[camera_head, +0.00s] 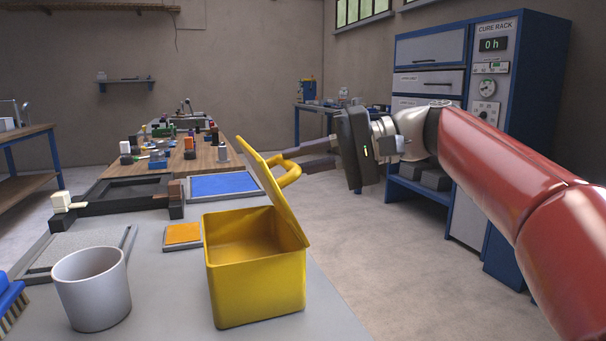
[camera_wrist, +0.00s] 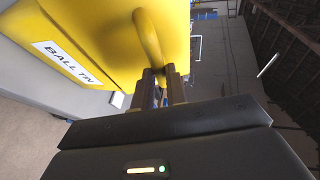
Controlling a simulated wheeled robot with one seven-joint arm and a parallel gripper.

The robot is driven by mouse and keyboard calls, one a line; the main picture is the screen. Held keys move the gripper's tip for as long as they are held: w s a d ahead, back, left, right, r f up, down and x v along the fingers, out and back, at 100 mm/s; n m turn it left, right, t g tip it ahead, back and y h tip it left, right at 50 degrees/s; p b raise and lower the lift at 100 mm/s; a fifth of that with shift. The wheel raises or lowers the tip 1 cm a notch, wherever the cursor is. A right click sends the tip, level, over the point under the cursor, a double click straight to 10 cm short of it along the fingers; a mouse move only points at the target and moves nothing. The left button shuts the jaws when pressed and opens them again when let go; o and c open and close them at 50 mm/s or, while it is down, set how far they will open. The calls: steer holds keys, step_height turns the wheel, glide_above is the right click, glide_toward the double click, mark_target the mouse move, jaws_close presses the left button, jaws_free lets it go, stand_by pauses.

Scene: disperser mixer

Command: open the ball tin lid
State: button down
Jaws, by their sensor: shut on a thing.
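The yellow ball tin (camera_head: 255,284) stands on the grey table in the head view. Its lid (camera_head: 270,190) is raised and tilted up on the right side, so the inside shows and looks empty. A curved yellow handle (camera_head: 289,174) sits on the lid's outer face. My gripper (camera_head: 284,164) reaches in from the right and is shut on this handle. In the wrist view my gripper's fingers (camera_wrist: 163,82) close on the handle (camera_wrist: 149,40), and the tin (camera_wrist: 95,45) shows its "BALL TIN" label. The exact finger contact is partly hidden.
An orange pad (camera_head: 182,234) and a blue pad (camera_head: 224,185) lie behind. The blue cure rack (camera_head: 480,120) stands at the right. Open floor lies between.

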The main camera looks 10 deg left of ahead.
steer(key=shift+w+d+f+m+g+y+b, duration=0.15)
steer(key=shift+w+d+f+m+y+b, duration=0.25)
steer(key=shift+d+f+y+b, duration=0.4)
steer(key=shift+w+d+f+m+g+y+b, duration=0.25)
steer(key=shift+w+d+y+b, duration=0.3)
steer(key=shift+y+b, duration=0.55)
steer(key=shift+w+d+f+m+g+y+b, duration=0.1)
steer(key=shift+w+d+f+m+y+b, duration=0.25)
steer(key=shift+d+f+y+b, duration=0.6)
steer(key=shift+a+r+h, duration=0.15)
steer(key=shift+r+h, duration=0.1)
steer(key=shift+r, duration=0.05)
steer(key=c, duration=1.4)
jaws_free()
steer(key=shift+s+a, duration=0.1)
steer(key=shift+a, duration=0.05)
steer(key=v, duration=0.8)
